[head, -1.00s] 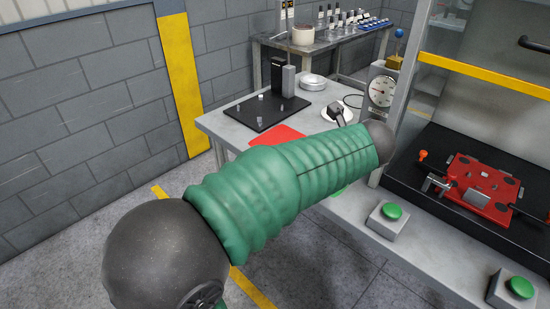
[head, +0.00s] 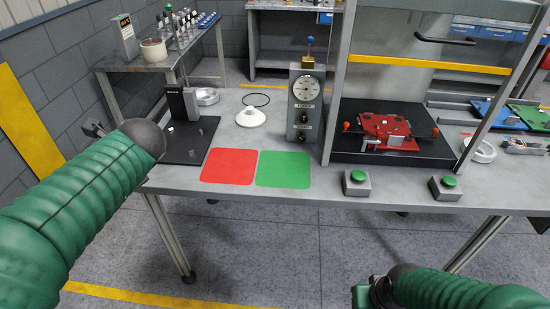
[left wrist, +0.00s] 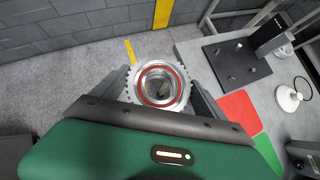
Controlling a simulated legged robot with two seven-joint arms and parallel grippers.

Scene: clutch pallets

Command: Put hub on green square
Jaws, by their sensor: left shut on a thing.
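The hub (left wrist: 160,86) is a round silver metal part with a toothed rim and a red ring around its central hole. My left gripper (left wrist: 160,100) is shut on it, one finger on each side. In the head view the left gripper (head: 95,128) shows only partly behind my wrist, off the table's left side; the hub cannot be made out there. The green square (head: 284,169) lies flat and bare on the table, to the right of the gripper. It also shows in the left wrist view (left wrist: 268,152). My right gripper (head: 364,296) shows only its housing at the bottom; its fingers are hidden.
A red square (head: 228,166) adjoins the green one on its left. A black plate with a post (head: 186,150), a white cone-shaped piece (head: 251,117) and a dial gauge (head: 306,90) stand around them. Green buttons (head: 357,177) line the front edge at right.

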